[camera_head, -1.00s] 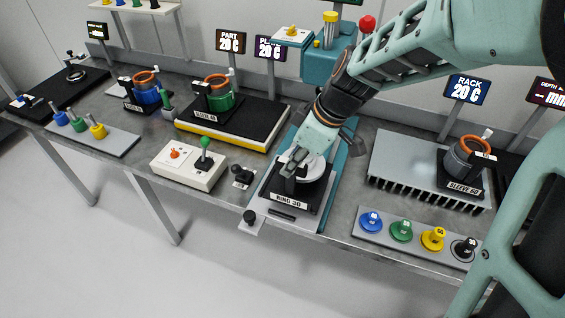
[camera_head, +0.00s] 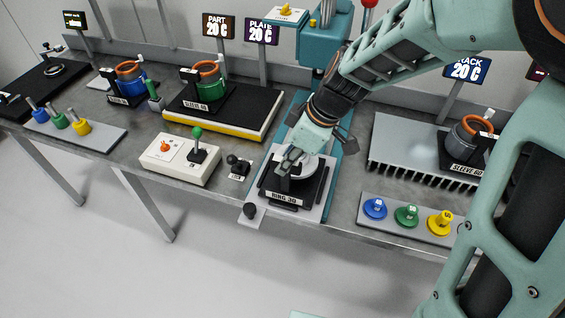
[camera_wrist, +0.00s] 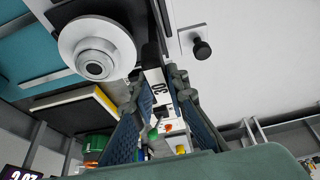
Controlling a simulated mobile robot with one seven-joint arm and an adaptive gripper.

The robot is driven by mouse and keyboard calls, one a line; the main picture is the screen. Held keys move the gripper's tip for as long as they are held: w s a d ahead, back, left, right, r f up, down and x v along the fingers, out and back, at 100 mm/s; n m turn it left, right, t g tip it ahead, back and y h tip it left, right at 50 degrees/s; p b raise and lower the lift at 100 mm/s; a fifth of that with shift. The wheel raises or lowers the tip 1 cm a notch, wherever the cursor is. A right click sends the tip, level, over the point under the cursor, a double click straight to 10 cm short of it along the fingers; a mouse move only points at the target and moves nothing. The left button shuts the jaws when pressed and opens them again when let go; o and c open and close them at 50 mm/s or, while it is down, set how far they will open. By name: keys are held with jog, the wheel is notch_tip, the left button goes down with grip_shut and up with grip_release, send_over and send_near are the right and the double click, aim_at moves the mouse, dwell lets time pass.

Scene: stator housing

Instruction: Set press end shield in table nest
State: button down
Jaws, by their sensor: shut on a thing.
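A pale round disc with a raised hub and dark bore, apparently the end shield (camera_wrist: 97,60), shows at upper left in the wrist view. In the head view the disc (camera_head: 309,168) is partly hidden behind my gripper (camera_head: 288,160). It lies on a black carrier (camera_head: 318,190) labelled RING 30, over the pale plate of the teal press table (camera_head: 333,197). My gripper (camera_wrist: 158,92) is shut on the carrier's dark upright block (camera_wrist: 151,55), beside the disc.
A black knob (camera_head: 250,210) stands at the table's front edge. Right are a finned rack (camera_head: 410,150) and a tray of coloured plugs (camera_head: 407,215). The press column (camera_head: 325,40) rises behind.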

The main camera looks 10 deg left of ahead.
jog(key=shift+w, duration=0.1)
jog(key=shift+f, duration=0.15)
jog(key=c, duration=1.9)
grip_release()
jog(key=shift+d, duration=0.1)
jog(key=shift+r, duration=0.45)
jog(key=v, duration=1.1)
jog(key=shift+d+r, duration=0.2)
